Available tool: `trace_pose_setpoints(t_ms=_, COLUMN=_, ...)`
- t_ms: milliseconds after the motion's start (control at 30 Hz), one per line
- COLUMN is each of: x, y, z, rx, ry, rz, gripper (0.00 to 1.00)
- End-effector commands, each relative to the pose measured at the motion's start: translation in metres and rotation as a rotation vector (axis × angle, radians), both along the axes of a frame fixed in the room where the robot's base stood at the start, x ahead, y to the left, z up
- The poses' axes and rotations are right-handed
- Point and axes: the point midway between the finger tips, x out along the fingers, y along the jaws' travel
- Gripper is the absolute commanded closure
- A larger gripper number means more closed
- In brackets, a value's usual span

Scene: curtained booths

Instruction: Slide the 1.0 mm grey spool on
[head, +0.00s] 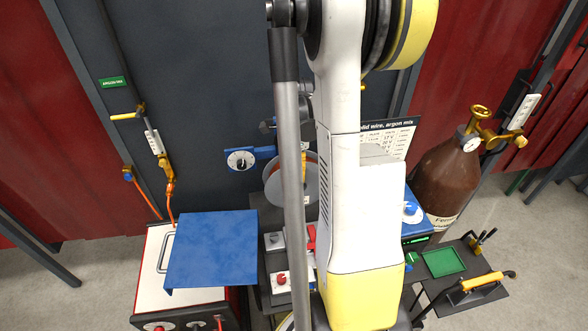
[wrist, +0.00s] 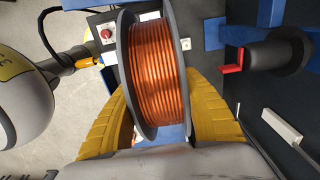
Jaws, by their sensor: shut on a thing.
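My gripper (wrist: 161,92) has its two yellow fingers shut on a spool (wrist: 158,62) of copper-coloured wire with dark grey flanges, one finger against each flange side. No size marking on the spool can be read. In the wrist view a black spindle (wrist: 272,58) with a red catch (wrist: 232,67) stands to the right of the spool, apart from it. In the head view a grey round disc (head: 278,184) with an orange edge shows beside my arm, probably the held spool.
A blue panel (head: 212,248) covers part of a red and white machine (head: 152,300) at left. A brown gas cylinder (head: 446,175) with a brass valve stands at right. A dark side shelf (head: 470,300) holds a green tray (head: 443,262). A wire chart (head: 388,136) stands behind my arm.

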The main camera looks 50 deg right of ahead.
Motion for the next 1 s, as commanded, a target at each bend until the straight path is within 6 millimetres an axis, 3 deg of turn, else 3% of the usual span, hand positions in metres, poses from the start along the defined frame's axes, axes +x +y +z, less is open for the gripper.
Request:
trace_pose_setpoints(t_ms=267, x=0.002, y=0.001, z=0.0, rx=0.0, ry=0.0, rz=0.001, gripper=0.92)
trace_pose_setpoints(t_ms=1000, x=0.044, y=-0.034, z=0.001, rx=0.0, ry=0.0, rz=0.001, gripper=0.92)
